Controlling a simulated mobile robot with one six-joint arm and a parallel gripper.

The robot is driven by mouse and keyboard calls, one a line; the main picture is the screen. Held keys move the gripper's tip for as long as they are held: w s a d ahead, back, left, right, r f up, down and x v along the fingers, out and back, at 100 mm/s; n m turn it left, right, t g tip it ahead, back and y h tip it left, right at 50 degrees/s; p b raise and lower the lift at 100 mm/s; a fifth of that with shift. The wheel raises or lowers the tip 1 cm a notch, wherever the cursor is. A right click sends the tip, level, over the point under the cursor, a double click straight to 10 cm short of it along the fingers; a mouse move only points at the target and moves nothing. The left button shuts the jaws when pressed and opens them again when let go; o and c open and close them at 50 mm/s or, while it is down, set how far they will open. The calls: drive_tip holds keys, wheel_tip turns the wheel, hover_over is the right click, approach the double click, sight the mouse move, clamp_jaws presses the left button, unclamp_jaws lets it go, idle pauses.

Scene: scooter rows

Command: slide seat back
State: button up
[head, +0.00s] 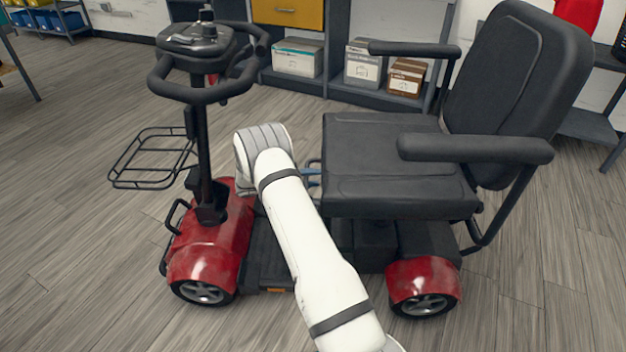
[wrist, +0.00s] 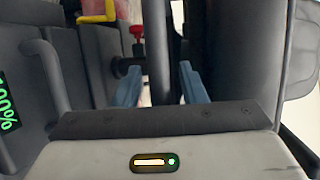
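The scooter's black seat (head: 385,160) has a tall backrest (head: 515,85) and two armrests, and sits on a red and black base. My gripper (head: 312,174) is at the seat's front edge, low beside the cushion, mostly hidden by my white arm. In the wrist view, my gripper's (wrist: 162,80) blue fingers are apart. A dark bar (wrist: 156,45) runs lengthwise in the gap between them. I cannot tell whether the fingers touch it or how deep it lies. A red knob (wrist: 136,33) and a yellow bent handle (wrist: 98,17) show beyond the left finger.
The steering column with handlebar (head: 200,95) and a wire basket (head: 152,158) stand left of my arm. Shelves with boxes (head: 298,58) line the back wall. The wood floor (head: 80,230) is clear at left and front. A green-lit display (wrist: 8,100) shows at the wrist view's left edge.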

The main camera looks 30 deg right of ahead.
drive_tip(key=shift+c, duration=0.5)
clamp_jaws()
drive_tip(key=shift+a+r+p, duration=0.1)
drive_tip(key=shift+p, duration=0.35)
